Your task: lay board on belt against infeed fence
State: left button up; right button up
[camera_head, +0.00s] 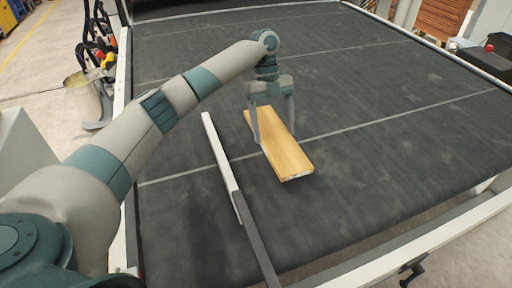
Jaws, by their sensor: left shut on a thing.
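A light wooden board (284,154) is over the dark conveyor belt (390,155), its long side running from upper left to lower right. I cannot tell whether it rests fully on the belt. My left gripper (272,138) points down and is shut on the board, one finger on each side, near its middle. The infeed fence (222,160), a white strip with a grey bar at its near end, lies to the left of the board. A strip of bare belt shows between them, and the two are nearly parallel. My right gripper is not in view.
Pale rails (440,230) edge the belt at the near right. A bucket (82,96) and hoses stand beyond the left edge. A dark box with a red button (489,47) is at the far right. The belt right of the board is clear.

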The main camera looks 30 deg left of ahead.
pick_arm(q)
jog(key=s+a+f+p, duration=0.1)
jog(key=s, duration=0.1)
jog(key=s+a+f+p, duration=0.1)
jog(key=s+a, duration=0.1)
jog(key=shift+a+f, duration=0.2)
jog(key=shift+f, duration=0.2)
jog(key=shift+s+f, duration=0.15)
jog(key=shift+f, duration=0.05)
jog(key=shift+f+p, duration=0.4)
jog(key=shift+f, duration=0.15)
notch_tip(320, 180, down, 2)
jog(key=shift+p, duration=0.5)
jog(key=shift+f, duration=0.5)
